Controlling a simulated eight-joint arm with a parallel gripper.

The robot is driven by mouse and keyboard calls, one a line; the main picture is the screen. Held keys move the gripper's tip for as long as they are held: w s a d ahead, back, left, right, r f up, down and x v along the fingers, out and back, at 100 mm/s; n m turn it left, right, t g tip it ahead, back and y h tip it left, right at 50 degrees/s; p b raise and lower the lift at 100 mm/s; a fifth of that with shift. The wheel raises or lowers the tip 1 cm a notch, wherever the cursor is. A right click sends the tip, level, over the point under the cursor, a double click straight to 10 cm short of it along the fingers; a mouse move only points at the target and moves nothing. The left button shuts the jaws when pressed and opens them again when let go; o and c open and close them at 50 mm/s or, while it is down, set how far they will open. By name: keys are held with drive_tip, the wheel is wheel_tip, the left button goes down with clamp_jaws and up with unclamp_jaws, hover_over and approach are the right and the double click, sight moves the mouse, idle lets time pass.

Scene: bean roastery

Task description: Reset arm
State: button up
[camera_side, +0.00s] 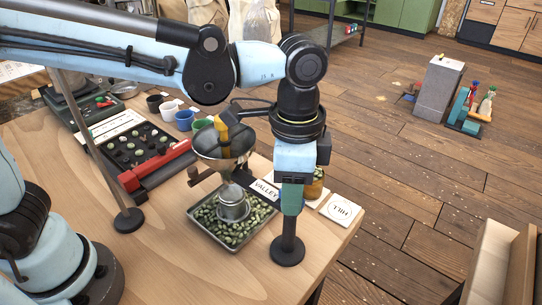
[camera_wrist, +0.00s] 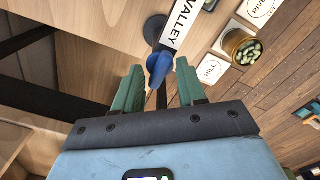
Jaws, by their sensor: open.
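My gripper (camera_side: 291,208) points down at the table's right edge, above a round dark stand base (camera_side: 287,250). Its green fingers are apart, and they show in the wrist view (camera_wrist: 158,72). A blue knob-like piece (camera_wrist: 159,64) shows between or just beyond the fingertips, near the long VALLEY label (camera_wrist: 180,22). I cannot tell whether the fingers touch it. In the side view the gripper hides this piece. The VALLEY label (camera_side: 265,190) lies just left of the gripper there.
A tray of green beans (camera_side: 207,225) holds a metal cup (camera_side: 232,208), with a funnel (camera_side: 221,145) above it. A thin pole (camera_side: 95,150) stands left.

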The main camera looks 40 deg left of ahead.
drive_tip(key=shift+n, duration=1.1)
drive_tip(key=shift+r, duration=0.25)
drive_tip(key=c, duration=0.4)
drive_tip(key=r, duration=1.9)
drive_tip(key=shift+s, duration=0.4)
clamp_jaws()
drive_tip(key=s+a+n+t+y, duration=0.2)
drive_tip(key=s+a+n+t, duration=0.3)
drive_tip(key=s+n, duration=0.9)
drive_tip(key=w+a+f, duration=0.2)
drive_tip(key=w+f, duration=0.1)
drive_tip(key=f, duration=0.4)
drive_tip(key=w+a+f+n+g, duration=0.1)
drive_tip(key=w+a+f, duration=0.1)
drive_tip(key=w+f, duration=0.2)
drive_tip(key=shift+s+x, duration=0.4)
drive_tip(key=shift+x, duration=1.4)
